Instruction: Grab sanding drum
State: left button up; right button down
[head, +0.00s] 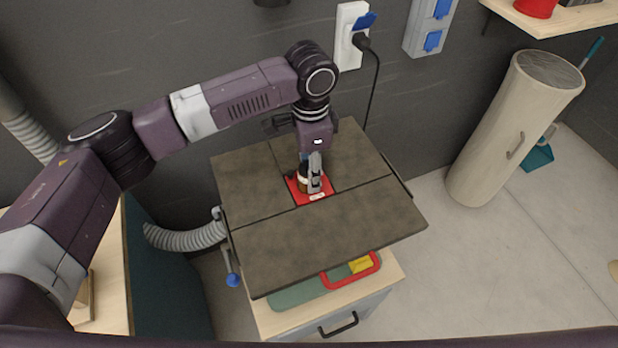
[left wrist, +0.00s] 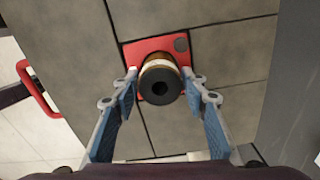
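The sanding drum (left wrist: 160,82) is a short upright cylinder with a brown side and a dark top with a hole in it. It stands on a red insert plate (left wrist: 150,47) in the middle of the grey machine table. In the head view the drum (head: 303,180) is partly hidden by my left gripper (head: 314,178), which points down at it. In the left wrist view the fingers of my left gripper (left wrist: 162,79) are apart, one on each side of the drum, with slim gaps showing. My right gripper is not in view.
The dark machine table (head: 320,235) leaves open surface around the drum. A grey hose (head: 185,238) is at the left and a tall beige cylinder (head: 510,130) at the right.

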pick_arm(q)
jog(key=c, duration=0.8)
jog(key=shift+r, duration=0.15)
